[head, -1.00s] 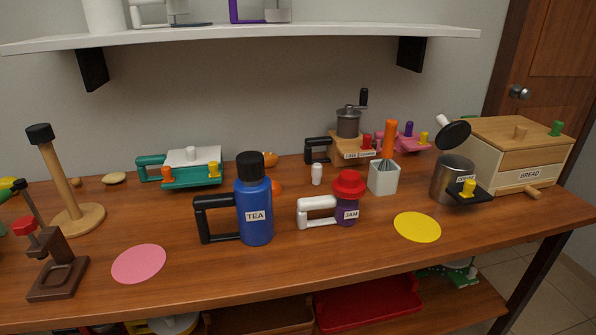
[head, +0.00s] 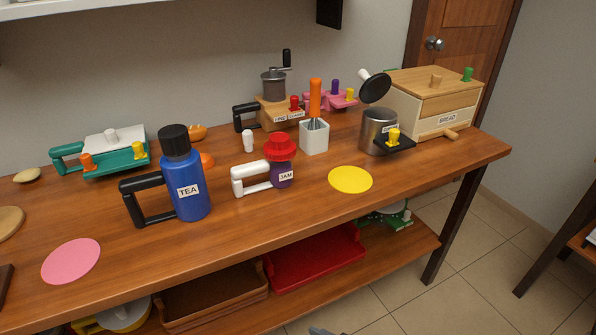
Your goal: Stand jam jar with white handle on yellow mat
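The jam jar (head: 281,172) is purple with a red lid, a white handle on its left side and a JAM label. It stands upright on the wooden table, left of the yellow mat (head: 350,180) and apart from it. The yellow mat is a flat round disc near the table's front edge, and it is bare.
A blue TEA bottle (head: 186,183) with a black handle stands left of the jar. A white utensil pot (head: 314,138), a white shaker (head: 248,141) and a metal canister (head: 378,128) stand behind. A pink mat (head: 71,261) lies front left. Table around the yellow mat is clear.

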